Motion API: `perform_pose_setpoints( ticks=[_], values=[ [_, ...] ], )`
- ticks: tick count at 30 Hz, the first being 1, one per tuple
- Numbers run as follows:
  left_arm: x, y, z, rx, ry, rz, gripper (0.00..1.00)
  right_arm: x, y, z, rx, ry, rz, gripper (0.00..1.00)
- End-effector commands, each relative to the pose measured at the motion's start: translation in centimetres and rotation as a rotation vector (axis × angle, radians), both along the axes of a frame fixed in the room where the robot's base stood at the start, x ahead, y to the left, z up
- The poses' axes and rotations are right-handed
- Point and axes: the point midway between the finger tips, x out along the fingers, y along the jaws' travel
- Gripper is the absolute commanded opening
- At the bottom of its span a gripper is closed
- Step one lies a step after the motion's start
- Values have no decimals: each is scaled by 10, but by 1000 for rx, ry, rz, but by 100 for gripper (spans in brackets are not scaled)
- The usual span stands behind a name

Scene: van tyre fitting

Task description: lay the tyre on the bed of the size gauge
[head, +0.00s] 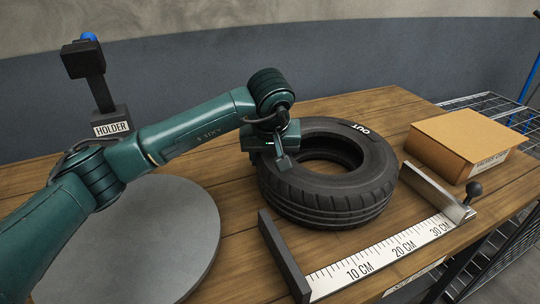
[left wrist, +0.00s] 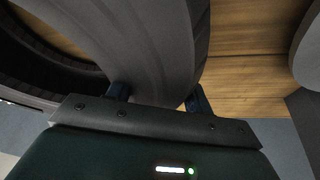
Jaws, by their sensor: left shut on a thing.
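The black tyre (head: 335,205), marked OUT on its upper face, lies roughly flat in the head view. My left gripper (head: 283,160) is at its left side, shut on the tyre wall. In the left wrist view the fingers of my left gripper (left wrist: 158,95) straddle the tyre wall (left wrist: 155,45). The size gauge has a white scale (head: 385,256), a dark left end plate (head: 283,258) and a right plate (head: 436,190) with a black knob. The tyre is behind the scale, between the plates' directions. I cannot tell whether it touches the bed. My right gripper is not in view.
A round grey disc (head: 150,245) lies on the wooden table (head: 225,190) at left. A black stand labelled HOLDER (head: 112,125) with a blue top is behind it. A cardboard box (head: 465,140) is at right, near a wire rack (head: 500,107).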

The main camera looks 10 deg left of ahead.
Motion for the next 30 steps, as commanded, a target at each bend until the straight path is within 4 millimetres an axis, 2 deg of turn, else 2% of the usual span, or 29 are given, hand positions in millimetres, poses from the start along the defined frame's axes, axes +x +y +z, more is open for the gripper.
perform_pose_setpoints(
  ticks=[4, 5, 12, 23, 26, 30],
  values=[
    [1, -1, -1, -4, -6, 0, 2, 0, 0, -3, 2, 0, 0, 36],
    [0, 0, -4, 0, 0, 0, 52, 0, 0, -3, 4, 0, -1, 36],
    [0, 0, -3, 0, 0, 0, 72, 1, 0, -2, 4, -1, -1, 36],
    [-1, -1, 4, 1, -1, -1, 73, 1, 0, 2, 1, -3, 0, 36],
    [-6, -2, 17, 0, -4, -2, 73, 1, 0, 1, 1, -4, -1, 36],
    [-17, -5, 46, -1, -6, -1, 73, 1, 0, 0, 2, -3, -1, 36]
  ],
)
